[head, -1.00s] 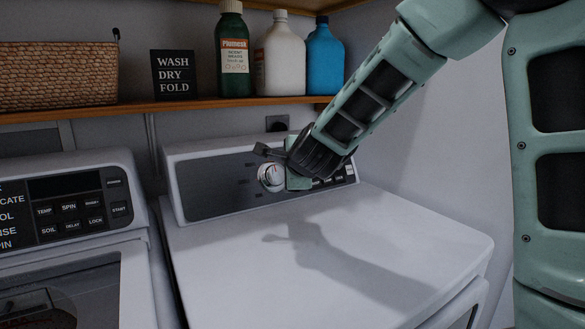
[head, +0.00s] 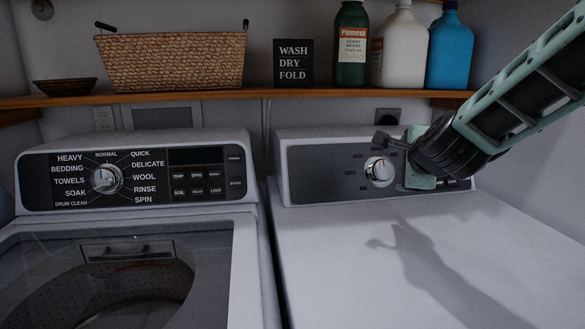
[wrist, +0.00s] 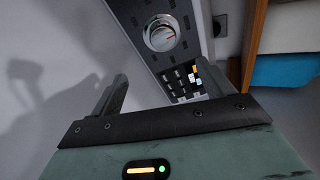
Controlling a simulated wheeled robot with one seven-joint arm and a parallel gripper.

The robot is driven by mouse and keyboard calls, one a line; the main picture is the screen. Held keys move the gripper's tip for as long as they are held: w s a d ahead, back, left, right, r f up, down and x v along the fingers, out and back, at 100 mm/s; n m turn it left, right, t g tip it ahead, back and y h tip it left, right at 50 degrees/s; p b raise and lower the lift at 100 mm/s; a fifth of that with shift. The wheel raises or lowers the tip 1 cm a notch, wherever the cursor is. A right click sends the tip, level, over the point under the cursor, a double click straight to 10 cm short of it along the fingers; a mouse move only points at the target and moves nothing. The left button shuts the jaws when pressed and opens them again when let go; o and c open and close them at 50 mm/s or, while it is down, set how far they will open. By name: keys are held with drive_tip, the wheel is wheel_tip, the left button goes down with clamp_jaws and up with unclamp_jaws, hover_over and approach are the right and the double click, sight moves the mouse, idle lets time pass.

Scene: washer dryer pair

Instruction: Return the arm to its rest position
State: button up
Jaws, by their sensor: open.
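My gripper (head: 388,146) is in front of the right machine's control panel (head: 325,172), beside and to the right of its round dial (head: 380,171) in the head view. My arm reaches in from the right edge. In the wrist view, the two dark fingers of my gripper (wrist: 162,72) stand apart with nothing between them. The dial (wrist: 160,36) shows beyond the fingertips there, clear of both. In the head view one finger is seen near the dial; the other is hidden.
A washer (head: 128,170) with a dial and glass lid stands left. Above, a wooden shelf (head: 200,98) carries a basket (head: 170,60), a sign (head: 293,62) and bottles (head: 350,45). The right machine's white top (head: 430,260) is clear except for my arm's shadow.

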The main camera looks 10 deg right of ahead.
drive_tip(key=s+a+f+n+g+y+p, duration=0.2)
drive_tip(key=s+a+n+g+y, duration=0.1)
drive_tip(key=s+a+n, duration=0.6)
drive_tip(key=s+a+f+n+g+y+p, duration=0.25)
drive_tip(key=s+a+n, duration=0.35)
drive_tip(key=a, duration=0.5)
drive_tip(key=s+f+n+g+h+p, duration=0.2)
drive_tip(key=s+n+g, duration=0.5)
drive_tip(key=s+n, duration=0.7)
drive_tip(key=s, duration=0.4)
drive_tip(key=shift+d+f, duration=0.35)
drive_tip(key=shift+w, duration=0.1)
